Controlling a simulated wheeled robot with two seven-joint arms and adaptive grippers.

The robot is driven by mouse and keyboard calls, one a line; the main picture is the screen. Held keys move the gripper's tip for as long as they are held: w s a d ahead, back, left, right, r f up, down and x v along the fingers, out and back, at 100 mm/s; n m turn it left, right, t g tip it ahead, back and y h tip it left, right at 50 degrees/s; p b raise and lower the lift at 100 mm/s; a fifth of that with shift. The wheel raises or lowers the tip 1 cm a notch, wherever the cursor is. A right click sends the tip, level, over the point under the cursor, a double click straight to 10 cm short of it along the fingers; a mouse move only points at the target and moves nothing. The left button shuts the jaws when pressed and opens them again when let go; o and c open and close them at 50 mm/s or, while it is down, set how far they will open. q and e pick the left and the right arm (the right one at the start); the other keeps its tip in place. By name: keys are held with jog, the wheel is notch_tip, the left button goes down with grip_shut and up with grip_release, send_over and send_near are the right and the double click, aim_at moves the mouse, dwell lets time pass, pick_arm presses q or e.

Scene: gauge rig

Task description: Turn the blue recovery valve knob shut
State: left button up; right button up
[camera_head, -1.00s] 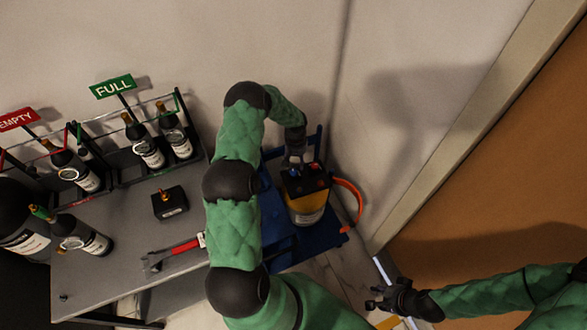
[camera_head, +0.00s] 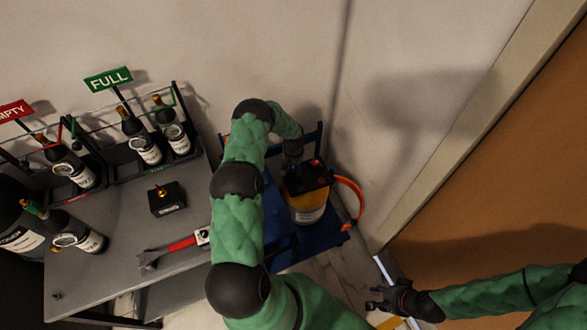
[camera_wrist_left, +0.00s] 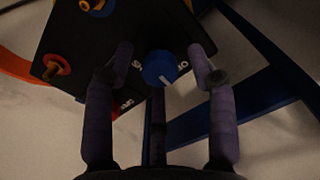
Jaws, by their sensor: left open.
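The blue valve knob (camera_wrist_left: 160,68) is on the black top of the recovery unit (camera_wrist_left: 95,40) in the left wrist view, with a pale pointer line and white lettering beside it. My left gripper (camera_wrist_left: 160,66) is open, with one finger on each side of the knob and gaps visible between fingers and knob. In the head view the unit has a yellow body (camera_head: 307,207), and my left gripper (camera_head: 292,165) is over its top, hiding the knob. My right gripper (camera_head: 385,298) is at the lower right, away from the unit; its fingers look spread.
The unit stands on a blue cart (camera_head: 322,238) against the wall, with an orange hose (camera_head: 354,196) on its right. A grey table (camera_head: 120,240) on the left holds a red-handled wrench (camera_head: 178,247), a small black device (camera_head: 167,199) and several bottles. A brown door (camera_head: 510,190) is at right.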

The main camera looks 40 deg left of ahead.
pick_arm(q)
grip_shut()
jog(key=shift+m, duration=0.5)
jog(key=m+b, duration=0.2)
jog(key=m, duration=0.1)
jog(key=shift+f, duration=0.1)
jog(key=m+b, duration=0.1)
jog(key=m, duration=0.2)
jog(key=shift+m, duration=0.3)
jog(key=m+b, duration=0.1)
jog(key=m, duration=0.3)
jog(key=shift+m, duration=2.5)
